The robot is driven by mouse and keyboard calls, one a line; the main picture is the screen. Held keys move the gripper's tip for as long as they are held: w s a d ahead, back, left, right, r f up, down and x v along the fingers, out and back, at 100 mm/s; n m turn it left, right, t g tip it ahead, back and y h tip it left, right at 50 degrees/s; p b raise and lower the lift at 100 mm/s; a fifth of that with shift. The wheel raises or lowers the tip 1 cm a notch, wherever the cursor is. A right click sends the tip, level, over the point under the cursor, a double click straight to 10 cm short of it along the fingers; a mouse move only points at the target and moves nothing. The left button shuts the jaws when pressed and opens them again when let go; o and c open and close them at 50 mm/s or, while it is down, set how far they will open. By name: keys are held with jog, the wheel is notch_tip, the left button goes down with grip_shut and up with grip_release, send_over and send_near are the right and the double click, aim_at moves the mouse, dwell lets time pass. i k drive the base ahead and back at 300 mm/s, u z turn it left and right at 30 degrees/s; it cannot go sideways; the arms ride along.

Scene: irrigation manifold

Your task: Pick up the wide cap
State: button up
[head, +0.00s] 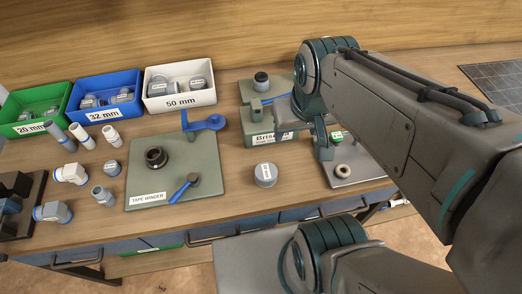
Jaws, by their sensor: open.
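A wide, short grey cap (265,174) with a pale label on top sits on the wooden bench, right of the tape winder board. A smaller grey cap (112,169) stands among the fittings on the left. My gripper (320,143) is behind and to the right of the wide cap, apart from it, near the bristle station. It is open, and I see nothing held in it. My arm partly hides it, and its fingertips are hard to make out.
The tape winder board (205,160) with its blue crank lies left of the wide cap. The bristle station (231,95) is behind it. A grey plate (375,168) lies to the right. Green (40,130), blue (108,116) and white (180,104) bins line the back. The bench front is clear.

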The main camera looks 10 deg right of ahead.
aim_at(266, 173)
jog(key=u, duration=0.05)
jog(key=k, duration=1)
jog(key=u, duration=1.4)
jog(key=i, duration=0.95)
jog(key=z, duration=2.6)
